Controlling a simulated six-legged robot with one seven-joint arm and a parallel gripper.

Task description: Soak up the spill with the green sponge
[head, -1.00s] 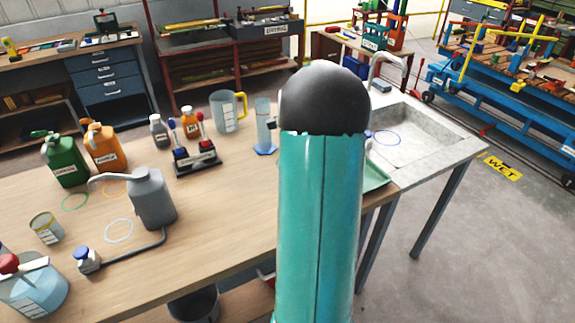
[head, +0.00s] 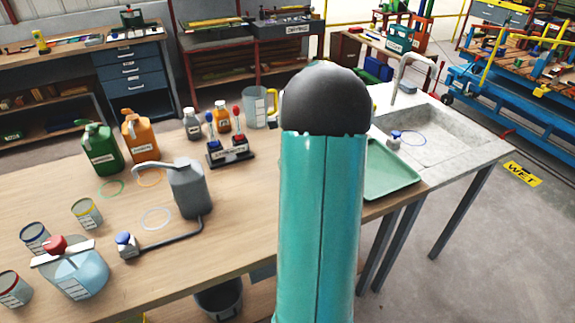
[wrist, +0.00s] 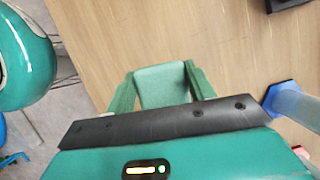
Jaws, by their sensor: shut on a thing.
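My gripper (wrist: 160,88) is in the wrist view, with a green finger on each side of the green sponge (wrist: 162,84). It is shut on the sponge and holds it over the wooden bench (wrist: 190,35). I cannot tell how far the sponge is above the bench top. In the head view my teal arm hides the gripper and the sponge. I see no clear spill in either view.
A measuring cylinder with a blue base (wrist: 279,98) stands close right of my gripper. The head view shows a grey can (head: 187,190), a switch stand (head: 232,153), a green tray (head: 392,183) and a sink (head: 440,135).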

